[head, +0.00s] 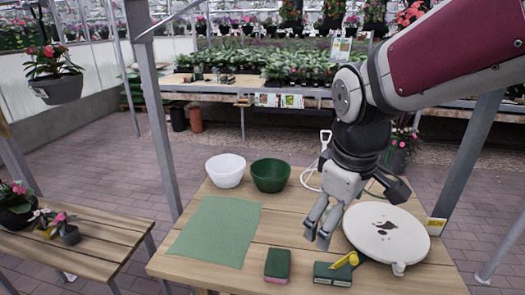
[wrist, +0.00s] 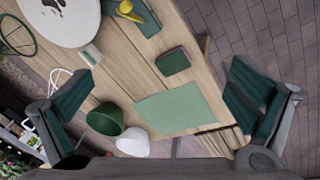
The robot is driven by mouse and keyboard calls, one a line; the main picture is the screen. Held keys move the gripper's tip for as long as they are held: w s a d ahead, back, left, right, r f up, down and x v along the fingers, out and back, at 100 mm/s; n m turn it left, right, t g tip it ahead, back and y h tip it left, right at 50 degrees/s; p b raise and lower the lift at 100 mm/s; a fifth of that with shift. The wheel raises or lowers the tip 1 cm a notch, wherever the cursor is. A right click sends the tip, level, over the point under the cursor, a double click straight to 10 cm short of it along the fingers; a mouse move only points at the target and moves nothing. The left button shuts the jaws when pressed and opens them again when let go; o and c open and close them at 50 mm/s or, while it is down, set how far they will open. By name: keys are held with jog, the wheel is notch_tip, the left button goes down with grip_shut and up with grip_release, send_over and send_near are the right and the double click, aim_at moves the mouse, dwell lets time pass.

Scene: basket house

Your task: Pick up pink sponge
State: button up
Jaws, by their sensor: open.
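The pink sponge (head: 277,266) lies flat near the front edge of the wooden table, with a dark green top and a pinkish lower side. It also shows in the wrist view (wrist: 173,61), between my spread fingers but well below them. My gripper (head: 317,232) is open and empty above the table, pointing down, up and to the right of the sponge in the head view. In the wrist view its two fingers (wrist: 165,78) stand wide apart at the left and right. Nothing hides the sponge.
A second green block (head: 333,274) with a yellow-handled tool on it lies just right of the sponge. A white round board (head: 412,228) with dark stains is at right. A green mat (head: 215,230), white bowl (head: 225,171) and green bowl (head: 270,176) stand left and behind.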

jog(key=w+a+f+n+g+y+b, duration=0.2)
jog(key=w+a+f+n+b, duration=0.4)
jog(key=w+f, duration=0.7)
send_over(278, 262)
jog(key=d, duration=0.1)
jog(key=shift+n, duration=0.4)
jog(key=f, duration=1)
jog(key=shift+s+b, duration=0.3)
jog(key=shift+s, duration=0.05)
jog(key=f, duration=0.1)
jog(key=f+b, duration=0.1)
jog(key=f, duration=0.1)
jog(key=a+f, duration=0.1)
jog(key=f, duration=0.1)
jog(key=shift+w, duration=0.35)
jog(key=c, duration=0.7)
